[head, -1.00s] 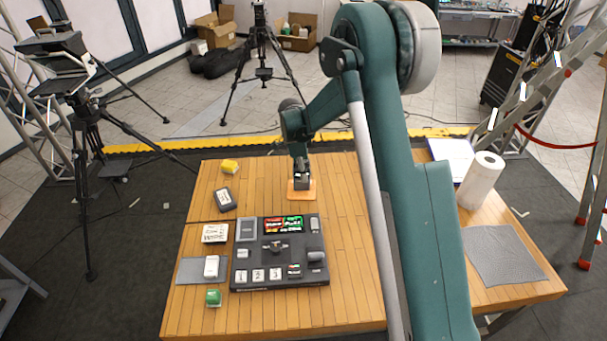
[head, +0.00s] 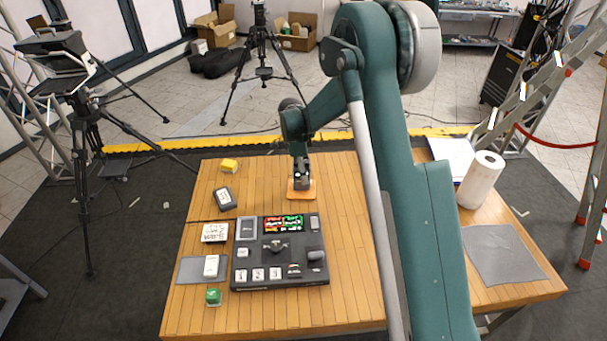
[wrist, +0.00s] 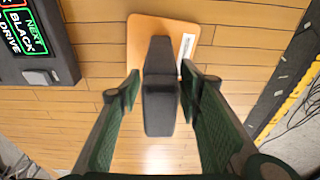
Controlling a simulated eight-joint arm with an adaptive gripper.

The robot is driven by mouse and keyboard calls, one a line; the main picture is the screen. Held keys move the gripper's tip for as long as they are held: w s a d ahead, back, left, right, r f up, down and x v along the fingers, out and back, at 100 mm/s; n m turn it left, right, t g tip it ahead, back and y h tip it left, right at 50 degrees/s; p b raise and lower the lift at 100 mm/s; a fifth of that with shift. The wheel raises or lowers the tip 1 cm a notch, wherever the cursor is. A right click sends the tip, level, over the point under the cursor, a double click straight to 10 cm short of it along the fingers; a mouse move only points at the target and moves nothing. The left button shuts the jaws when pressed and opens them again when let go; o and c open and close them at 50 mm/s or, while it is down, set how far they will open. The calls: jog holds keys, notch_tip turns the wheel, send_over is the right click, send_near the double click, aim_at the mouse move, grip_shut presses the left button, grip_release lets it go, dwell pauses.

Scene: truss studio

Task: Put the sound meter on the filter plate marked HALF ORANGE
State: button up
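An orange plate (head: 309,196) lies on the wooden table, with a small white label at its edge in the wrist view (wrist: 187,48). A dark grey device with a narrowed end, which looks like the sound meter (wrist: 160,105), is over the plate in the wrist view. My gripper (wrist: 160,77) is open around it, one finger on each side, with narrow gaps showing. In the head view my gripper (head: 301,180) points down at the plate and hides most of the device. The label's wording is too small to read.
A black console (head: 240,280) with lit displays and buttons stands left of the plate. A paper roll (head: 481,180) stands right.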

jog(key=r, duration=0.4)
jog(key=a+r, duration=0.1)
jog(key=r, duration=0.3)
jog(key=r+b, duration=0.1)
jog(key=r, duration=0.3)
jog(key=shift+a, duration=0.4)
dwell(0.3)
